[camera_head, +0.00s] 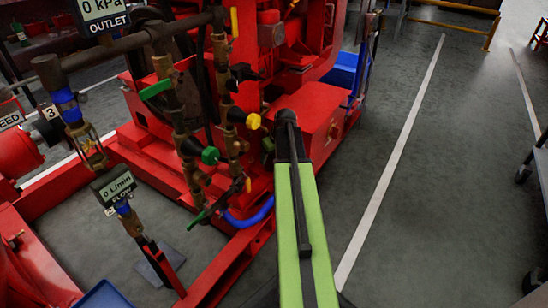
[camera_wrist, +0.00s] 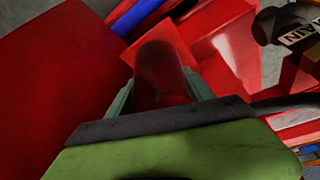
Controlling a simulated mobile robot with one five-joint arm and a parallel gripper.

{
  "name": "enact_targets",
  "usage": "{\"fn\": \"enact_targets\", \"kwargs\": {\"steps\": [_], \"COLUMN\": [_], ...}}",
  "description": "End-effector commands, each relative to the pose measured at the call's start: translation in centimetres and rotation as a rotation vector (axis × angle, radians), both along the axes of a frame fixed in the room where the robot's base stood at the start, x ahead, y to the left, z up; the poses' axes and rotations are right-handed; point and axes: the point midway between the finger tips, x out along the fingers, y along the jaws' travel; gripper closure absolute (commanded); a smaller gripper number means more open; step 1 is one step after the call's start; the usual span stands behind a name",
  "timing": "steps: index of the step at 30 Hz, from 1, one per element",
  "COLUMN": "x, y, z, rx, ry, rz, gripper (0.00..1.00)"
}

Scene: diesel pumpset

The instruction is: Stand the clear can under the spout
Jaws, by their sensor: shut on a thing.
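In the wrist view, my gripper (camera_wrist: 160,90) has its two grey-green fingers on either side of a see-through, rounded can (camera_wrist: 164,68). The can looks dark red from the red surfaces behind it. Its far end points away from my wrist, and I cannot tell whether it is upright. In the head view, my green arm reaches to the red pumpset, and its dark end hides the fingers and can. A dark rounded fitting (camera_wrist: 268,27) with a label ending in "AIN" is at the upper right of the wrist view, apart from the can. I cannot make out a spout opening.
The red pumpset (camera_head: 318,128) stands just beyond my arm, with valves and pipes to its left. A yellow knob (camera_head: 253,121) and blue hose (camera_head: 250,218) are close to my arm. Open grey floor (camera_head: 440,180) lies to the right, with a dark cart at the edge.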

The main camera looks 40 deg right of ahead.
Motion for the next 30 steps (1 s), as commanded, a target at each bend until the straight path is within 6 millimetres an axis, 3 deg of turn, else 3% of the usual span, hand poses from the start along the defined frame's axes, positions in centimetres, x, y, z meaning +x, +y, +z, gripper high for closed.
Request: {"fn": "enact_targets", "kwargs": {"steps": [1, 13, 14, 18, 25, 30], "x": [2.1, 2.6, 2.6, 2.7, 2.6, 2.1], "y": [0.5, 0.4, 0.4, 0.4, 0.5, 0.6], "z": [0.3, 0.3, 0.3, 0.3, 0.5, 2.0], "rx": [0.000, 0.000, 0.000, 0.000, 0.000, 0.001], "ry": [-0.032, -0.033, -0.033, -0.033, -0.033, -0.030], "rz": [0.011, 0.011, 0.011, 0.011, 0.011, 0.011], "gripper": [0.83, 0.83, 0.36, 0.18, 0.14, 0.14]}}
